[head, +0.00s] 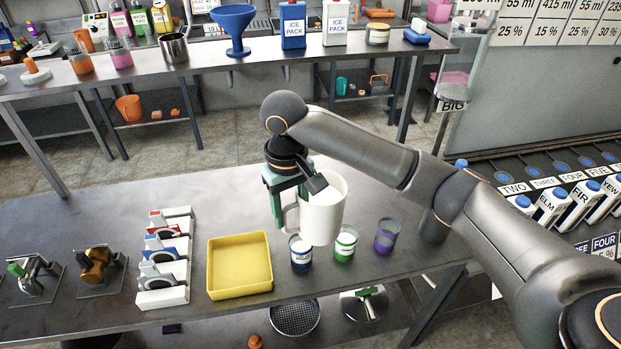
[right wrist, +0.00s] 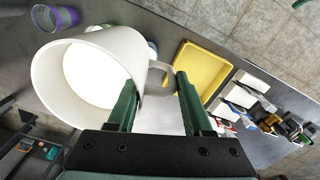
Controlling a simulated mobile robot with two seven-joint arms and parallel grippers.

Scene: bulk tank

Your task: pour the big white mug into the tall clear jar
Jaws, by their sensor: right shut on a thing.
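The big white mug (head: 322,212) is held above the front table, nearly upright with a slight tilt. My right gripper (head: 281,197) is at its left side, shut on the handle. In the right wrist view the green fingers (right wrist: 160,105) stand on either side of the mug's handle (right wrist: 162,76). The mug (right wrist: 90,75) shows a bright white inside there; I cannot tell how full it is. My left gripper is not in view.
Below the mug stand a blue-labelled cup (head: 300,254), a green-labelled cup (head: 345,245) and a purple cup (head: 387,236). A yellow tray (head: 240,266) lies to their left, then a white rack (head: 165,262). The table behind the tray is clear.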

